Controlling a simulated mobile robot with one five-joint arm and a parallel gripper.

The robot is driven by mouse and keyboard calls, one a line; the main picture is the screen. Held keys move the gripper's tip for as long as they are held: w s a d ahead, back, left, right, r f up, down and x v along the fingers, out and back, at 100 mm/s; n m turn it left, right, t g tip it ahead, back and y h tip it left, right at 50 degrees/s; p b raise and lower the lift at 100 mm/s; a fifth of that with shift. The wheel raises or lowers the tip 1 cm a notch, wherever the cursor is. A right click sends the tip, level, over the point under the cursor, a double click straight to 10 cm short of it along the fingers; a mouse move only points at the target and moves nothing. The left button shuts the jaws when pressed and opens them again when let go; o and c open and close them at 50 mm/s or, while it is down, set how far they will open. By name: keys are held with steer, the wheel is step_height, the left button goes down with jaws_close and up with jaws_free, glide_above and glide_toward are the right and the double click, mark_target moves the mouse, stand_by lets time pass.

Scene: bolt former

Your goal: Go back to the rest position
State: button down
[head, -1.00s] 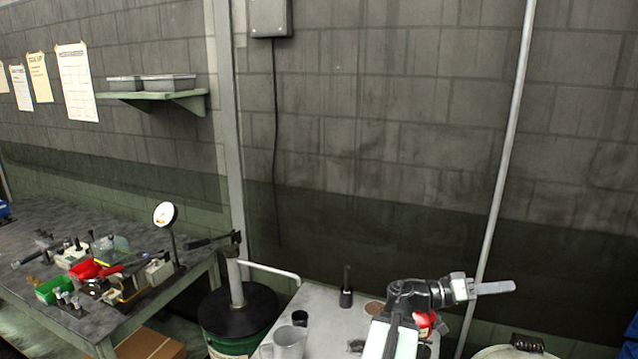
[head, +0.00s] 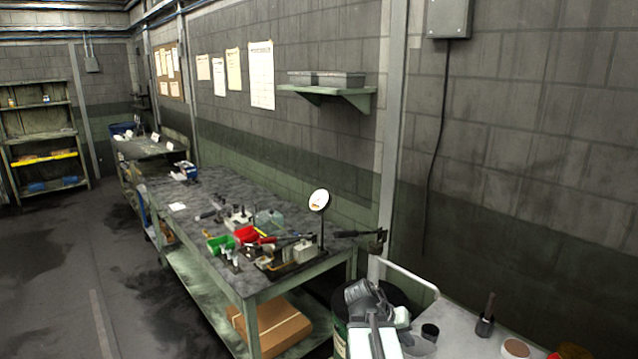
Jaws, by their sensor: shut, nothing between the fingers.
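My arm (head: 371,322) rises from the bottom edge in the head view, with its dark wrist joint in front of the drum and the left end of the grey cart top (head: 462,338). My gripper's fingers do not show; the wrist hides that end of the arm or it points away from the camera. I see nothing held.
A dark cup (head: 430,331), a brush pot (head: 485,325) and a round brown-topped piece (head: 515,348) are on the cart. Open floor (head: 75,255) lies left.

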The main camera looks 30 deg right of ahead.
steer(key=w+a+f+n+t+y, duration=0.1)
steer(key=w+a+f+n+y, duration=0.2)
steer(key=a, duration=1)
steer(key=w+a+f+n+t+y, duration=0.1)
steer(key=w+a+n+y, duration=0.3)
steer(key=a, duration=1)
steer(key=w+a+f+n+t+y, duration=0.15)
steer(key=w+a, duration=0.35)
steer(key=a, duration=0.8)
step_height(320, 180, down, 22)
steer(key=s+g+h+b, duration=0.1)
steer(key=s+g+b, duration=0.1)
steer(key=b, duration=2)
step_height(320, 180, up, 17)
steer(key=p, duration=1.6)
steer(key=shift+s+f, duration=0.2)
steer(key=shift+t, duration=0.25)
steer(key=shift+s+f, duration=0.1)
